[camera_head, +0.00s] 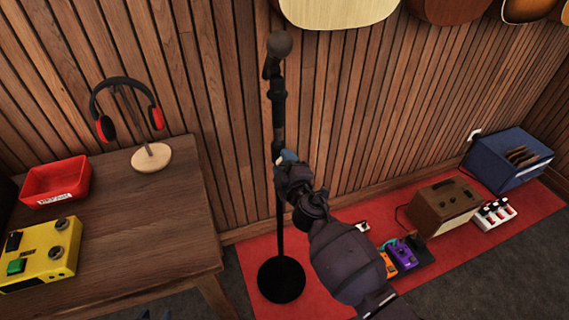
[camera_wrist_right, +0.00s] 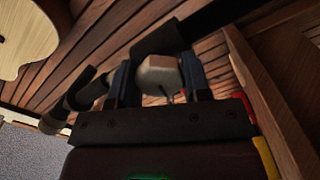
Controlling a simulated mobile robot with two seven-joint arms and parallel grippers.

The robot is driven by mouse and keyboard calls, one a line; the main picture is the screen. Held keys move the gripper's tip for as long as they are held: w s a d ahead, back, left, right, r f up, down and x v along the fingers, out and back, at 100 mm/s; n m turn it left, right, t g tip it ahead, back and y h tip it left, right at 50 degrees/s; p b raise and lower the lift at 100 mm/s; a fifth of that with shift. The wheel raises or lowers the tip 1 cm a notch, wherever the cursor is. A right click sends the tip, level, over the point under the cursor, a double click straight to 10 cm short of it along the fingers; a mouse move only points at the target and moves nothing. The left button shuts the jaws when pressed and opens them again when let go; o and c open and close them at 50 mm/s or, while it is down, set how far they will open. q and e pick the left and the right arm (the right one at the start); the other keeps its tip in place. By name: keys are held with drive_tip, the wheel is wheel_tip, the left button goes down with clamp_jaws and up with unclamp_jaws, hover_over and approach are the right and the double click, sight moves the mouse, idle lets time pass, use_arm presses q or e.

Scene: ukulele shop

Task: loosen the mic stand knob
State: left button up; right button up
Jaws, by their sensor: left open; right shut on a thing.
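The black mic stand (camera_head: 279,108) stands upright on its round base (camera_head: 281,279), with a microphone (camera_head: 279,44) at the top. My right gripper (camera_head: 287,158) is at the middle of the pole. In the right wrist view its two blue fingers are shut on a pale grey knob (camera_wrist_right: 158,74), one on each side. The knob is mostly hidden by the gripper in the head view. The microphone also shows at the left of the wrist view (camera_wrist_right: 50,124). Only bluish tips of my left gripper (camera_head: 160,315) show at the bottom edge, open and apart from the stand.
A wooden table (camera_head: 150,235) at left holds headphones on a stand (camera_head: 151,157), a red tray (camera_head: 82,181) and a yellow pedal (camera_head: 63,255). Pedals (camera_head: 403,254), a brown amplifier (camera_head: 443,212) and a blue crate (camera_head: 490,165) sit on the red mat (camera_head: 345,215). Guitars hang above.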

drive_tip(key=shift+n, duration=2.2)
drive_tip(key=o, duration=0.9)
drive_tip(key=p+v, duration=0.1)
drive_tip(key=v, duration=1)
drive_tip(key=shift+w, duration=0.1)
